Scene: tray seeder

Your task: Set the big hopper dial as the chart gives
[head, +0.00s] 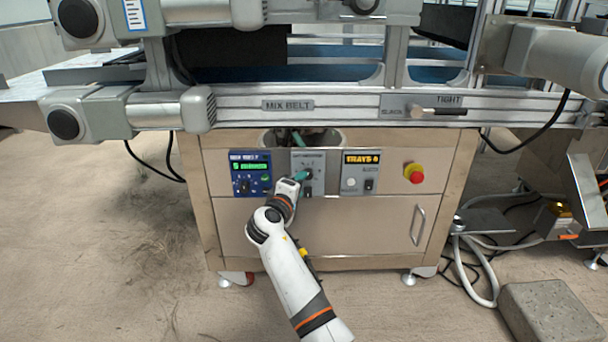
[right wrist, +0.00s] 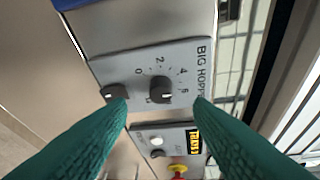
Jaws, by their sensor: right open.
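The big hopper dial (right wrist: 162,90) is a black round knob on a grey plate (right wrist: 120,68) lettered "BIG HOPP…", with numbers around it. Its exact setting is too small to read surely. My right gripper (right wrist: 160,108) is open, its two teal fingers reaching toward the plate from either side of the dial, with nothing between them. In the head view my right arm comes up from below and the gripper (head: 300,158) is at the middle panel (head: 311,158), partly covering it. My left gripper is out of view. I see no readable chart.
A second black knob (right wrist: 114,93) sits beside the dial. A blue panel with a green display (head: 250,172) is to the left. A "TRAYS 6" panel (head: 362,172) and a red stop button (head: 414,173) are to the right. The belt frame (head: 350,103) overhangs the cabinet.

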